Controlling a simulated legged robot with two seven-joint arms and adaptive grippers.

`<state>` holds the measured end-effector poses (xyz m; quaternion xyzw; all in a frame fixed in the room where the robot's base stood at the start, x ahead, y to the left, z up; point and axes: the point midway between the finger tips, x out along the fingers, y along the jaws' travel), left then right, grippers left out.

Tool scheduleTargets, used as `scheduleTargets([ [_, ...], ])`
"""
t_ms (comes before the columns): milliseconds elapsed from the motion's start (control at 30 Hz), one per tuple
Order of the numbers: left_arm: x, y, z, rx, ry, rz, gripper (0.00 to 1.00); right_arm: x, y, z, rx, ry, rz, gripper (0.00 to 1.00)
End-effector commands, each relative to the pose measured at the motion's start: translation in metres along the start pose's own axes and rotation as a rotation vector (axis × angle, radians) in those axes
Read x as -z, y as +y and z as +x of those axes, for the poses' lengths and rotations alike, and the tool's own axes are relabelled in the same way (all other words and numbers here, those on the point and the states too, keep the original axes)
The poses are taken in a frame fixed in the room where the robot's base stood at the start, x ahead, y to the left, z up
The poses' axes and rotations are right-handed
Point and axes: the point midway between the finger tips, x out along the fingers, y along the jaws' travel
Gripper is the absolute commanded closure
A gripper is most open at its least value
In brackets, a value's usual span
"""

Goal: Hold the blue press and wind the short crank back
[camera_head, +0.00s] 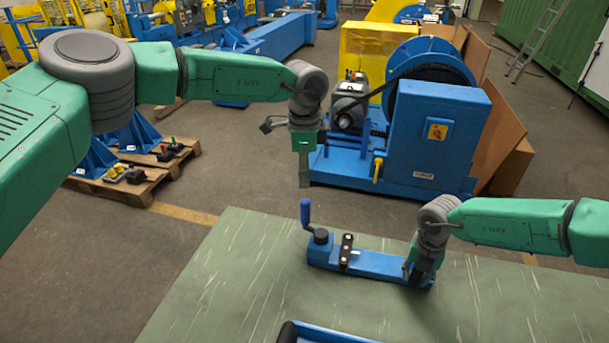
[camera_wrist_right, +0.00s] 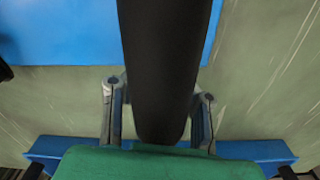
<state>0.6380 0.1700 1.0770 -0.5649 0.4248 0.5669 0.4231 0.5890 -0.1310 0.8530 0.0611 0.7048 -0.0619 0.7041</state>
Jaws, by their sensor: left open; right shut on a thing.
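The blue press (camera_head: 375,264) is a long blue block lying on the green-grey table (camera_head: 240,285). At its left end is the short crank, with an upright blue handle (camera_head: 305,212) on a round hub (camera_head: 321,237). A black link plate (camera_head: 345,252) stands in the middle. My left gripper (camera_head: 304,184) points down, open and empty, just above the crank handle and apart from it. My right gripper (camera_head: 420,278) is shut at the press's right end. In the right wrist view, a dark bar (camera_wrist_right: 168,65) runs between its fingers (camera_wrist_right: 158,115); the exact contact is hidden.
A blue tray (camera_head: 325,332) is cut off at the table's front edge. Beyond the table stand a large blue machine (camera_head: 435,140), a cardboard sheet (camera_head: 500,120) and a wooden pallet (camera_head: 120,190). The table left of the press is clear.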

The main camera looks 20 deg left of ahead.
Motion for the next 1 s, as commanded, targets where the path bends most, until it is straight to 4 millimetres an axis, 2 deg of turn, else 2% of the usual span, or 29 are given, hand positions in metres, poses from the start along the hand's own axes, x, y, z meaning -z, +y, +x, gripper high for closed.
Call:
scheduleTargets([
  [100, 0.0, 0.0, 0.0, 0.0, 0.0, 0.0, 0.56, 0.0, 0.0, 0.0, 0.0, 0.0, 0.0, 1.0],
  [133, 0.0, 0.0, 0.0, 0.0, 0.0, 0.0, 0.56, 0.0, 0.0, 0.0, 0.0, 0.0, 0.0, 0.72],
  [200, 0.0, 0.0, 0.0, 0.0, 0.0, 0.0, 0.56, 0.0, 0.0, 0.0, 0.0, 0.0, 0.0, 0.51],
  [500, 0.0, 0.0, 0.001, 0.0, 0.0, 0.0, 0.56, 0.0, 0.0, -0.001, -0.001, 0.0, 0.0, 0.51],
  [633, 0.0, 0.0, 0.001, 0.0, 0.0, 0.0, 0.56, -0.001, 0.0, -0.01, -0.001, -0.001, -0.001, 0.51],
  [767, 0.0, 0.0, 0.0, 0.0, 0.0, 0.0, 0.56, -0.002, 0.0, -0.033, -0.001, -0.003, -0.001, 0.51],
  [1000, 0.0, 0.0, 0.0, 0.0, 0.0, 0.0, 0.56, -0.002, 0.001, -0.084, -0.001, -0.002, 0.0, 0.51],
])
